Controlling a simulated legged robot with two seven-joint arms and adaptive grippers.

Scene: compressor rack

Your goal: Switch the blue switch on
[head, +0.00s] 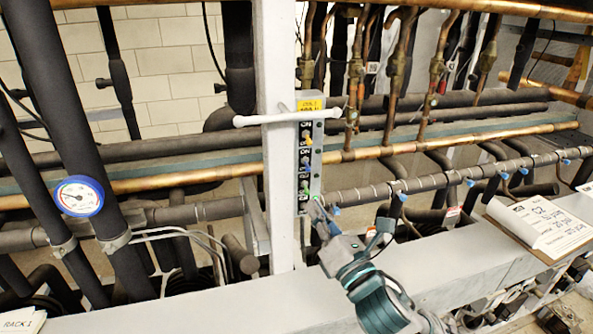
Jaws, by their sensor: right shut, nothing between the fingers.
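A narrow grey switch box (317,160) with a column of small toggle switches is fixed to the white upright post. A yellow label (310,104) sits at its top. The blue switch (304,168) appears in the lower half of the column, too small for its position to be clear. My right gripper (316,208) is shut and empty, its tips at the bottom end of the box, below the blue switch. Whether the tips touch the box cannot be told. My left gripper is not in view.
A white post (280,90) with a crossbar (270,118) stands beside the box. Dark insulated and copper pipes run behind it. A blue-rimmed gauge (79,196) is at left. A clipboard (545,228) lies on the pale beam (230,312) at right.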

